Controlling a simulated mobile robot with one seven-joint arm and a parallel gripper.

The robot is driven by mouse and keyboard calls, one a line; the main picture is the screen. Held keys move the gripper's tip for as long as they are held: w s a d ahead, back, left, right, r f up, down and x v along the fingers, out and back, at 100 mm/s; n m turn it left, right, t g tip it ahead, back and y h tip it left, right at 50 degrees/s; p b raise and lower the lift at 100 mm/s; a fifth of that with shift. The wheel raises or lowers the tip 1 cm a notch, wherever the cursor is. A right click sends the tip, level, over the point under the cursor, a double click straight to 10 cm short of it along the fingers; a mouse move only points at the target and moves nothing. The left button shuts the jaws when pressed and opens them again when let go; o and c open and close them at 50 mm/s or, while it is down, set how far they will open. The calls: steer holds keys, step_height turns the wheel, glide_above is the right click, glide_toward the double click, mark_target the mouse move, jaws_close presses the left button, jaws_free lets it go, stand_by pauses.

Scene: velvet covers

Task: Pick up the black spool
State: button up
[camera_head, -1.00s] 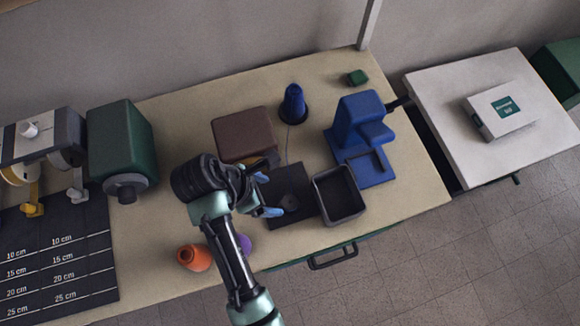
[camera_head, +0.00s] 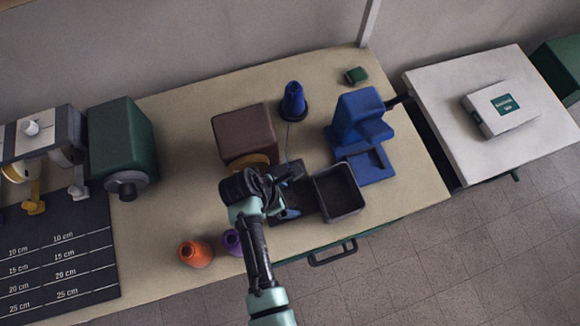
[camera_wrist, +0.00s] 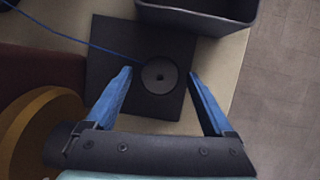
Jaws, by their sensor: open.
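The black spool (camera_wrist: 159,76) shows in the wrist view as a round dark top with a small hole at its centre. It sits on a dark square mat (camera_wrist: 120,100). My gripper (camera_wrist: 162,80) is open, with one blue finger on each side of the spool in the picture. I cannot tell how far above the spool the fingertips are. In the head view my gripper (camera_head: 291,192) is over the mat, and my wrist and arm hide the spool.
A black open bin (camera_head: 338,192) stands right beside the mat. A brown machine (camera_head: 242,135) is behind, with a blue cone (camera_head: 293,102) and blue machine (camera_head: 360,125) farther back. Orange (camera_head: 195,254) and purple (camera_head: 233,242) spools stand at the front edge. A blue thread (camera_wrist: 75,37) crosses the mat.

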jaws_close()
stand_by(0.3)
